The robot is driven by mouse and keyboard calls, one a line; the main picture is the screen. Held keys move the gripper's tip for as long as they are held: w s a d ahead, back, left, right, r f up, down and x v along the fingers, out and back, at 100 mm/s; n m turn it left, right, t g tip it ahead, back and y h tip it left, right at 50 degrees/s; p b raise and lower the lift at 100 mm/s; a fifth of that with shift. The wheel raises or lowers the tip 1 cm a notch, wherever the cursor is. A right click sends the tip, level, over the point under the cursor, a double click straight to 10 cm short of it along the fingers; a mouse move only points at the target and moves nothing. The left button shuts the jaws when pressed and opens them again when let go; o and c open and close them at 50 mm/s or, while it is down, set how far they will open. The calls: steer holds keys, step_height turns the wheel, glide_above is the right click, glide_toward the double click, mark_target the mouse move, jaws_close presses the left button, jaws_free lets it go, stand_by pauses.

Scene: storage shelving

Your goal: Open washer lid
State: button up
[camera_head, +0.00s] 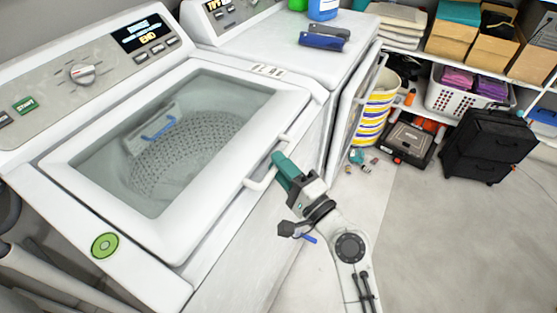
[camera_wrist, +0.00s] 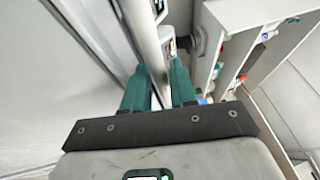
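The washer lid (camera_head: 78,152) is white with a large clear window and lies closed on the washer (camera_head: 150,290) at left in the head view. Through the window a grey perforated drum shows. A white bar handle (camera_head: 259,183) runs along the lid's right edge. My gripper (camera_head: 281,161), with teal fingers, is at this handle, just on its right side. In the wrist view my gripper (camera_wrist: 159,72) has its two fingers apart with a gap between them. A white bar (camera_wrist: 148,38) shows just beyond the fingertips. I cannot tell whether the fingers touch the handle.
A second white machine (camera_head: 262,45) stands beyond the washer, with its front door (camera_head: 357,100) swung open.

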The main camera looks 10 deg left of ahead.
steer(key=shift+w+a, duration=0.35)
steer(key=shift+a, duration=0.05)
jaws_close()
